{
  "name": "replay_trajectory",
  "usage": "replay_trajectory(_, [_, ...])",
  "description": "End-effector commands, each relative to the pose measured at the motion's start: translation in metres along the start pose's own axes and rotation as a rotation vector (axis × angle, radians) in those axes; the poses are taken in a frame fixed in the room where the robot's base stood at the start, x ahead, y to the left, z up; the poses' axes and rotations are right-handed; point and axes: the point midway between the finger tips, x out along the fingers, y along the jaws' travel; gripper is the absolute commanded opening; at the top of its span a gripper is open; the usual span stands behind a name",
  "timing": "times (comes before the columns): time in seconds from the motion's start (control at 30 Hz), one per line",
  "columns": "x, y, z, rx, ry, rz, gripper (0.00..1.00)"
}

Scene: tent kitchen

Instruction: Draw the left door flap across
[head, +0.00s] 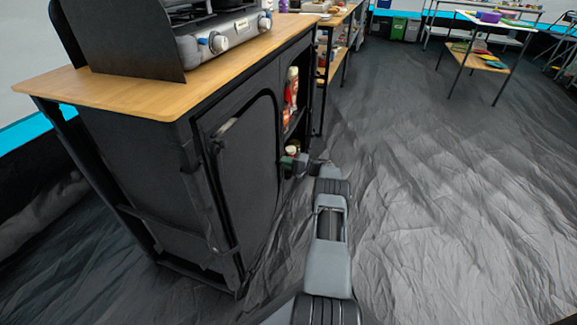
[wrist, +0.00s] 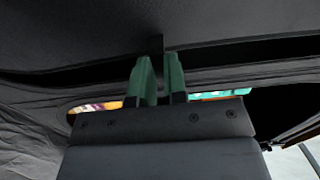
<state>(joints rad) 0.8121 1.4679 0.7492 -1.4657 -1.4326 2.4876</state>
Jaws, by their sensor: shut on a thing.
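The left door flap (head: 248,165) is a black fabric panel with a rounded top on the front of the black cabinet. It hangs over the left part of the front. My gripper (head: 288,162) is at the flap's right edge, about mid-height. In the wrist view its two green fingers (wrist: 157,82) are close together on a small dark tab (wrist: 156,44) at the edge of dark fabric. The exact contact is partly hidden by the fingers.
Bottles (head: 291,90) stand in the open shelf space right of the flap. A stove (head: 215,35) sits on the wooden worktop (head: 120,90). A table (head: 490,25) stands at the far right. The wrinkled grey floor (head: 440,190) between is clear.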

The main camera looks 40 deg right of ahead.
Motion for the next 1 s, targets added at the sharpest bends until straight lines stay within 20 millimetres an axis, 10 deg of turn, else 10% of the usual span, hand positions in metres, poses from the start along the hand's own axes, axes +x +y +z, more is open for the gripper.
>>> replay_trajectory(0.4, [-0.0005,0.0012,-0.0008,0.002,-0.001,0.001,0.0])
replay_trajectory(0.43, [-0.0005,0.0013,-0.0008,0.002,0.0,0.001,0.15])
replay_trajectory(0.67, [0.0028,0.0008,0.0007,0.001,-0.005,0.001,0.38])
replay_trajectory(1.0, [-0.0034,-0.0005,-0.0001,0.001,-0.003,0.001,0.38])
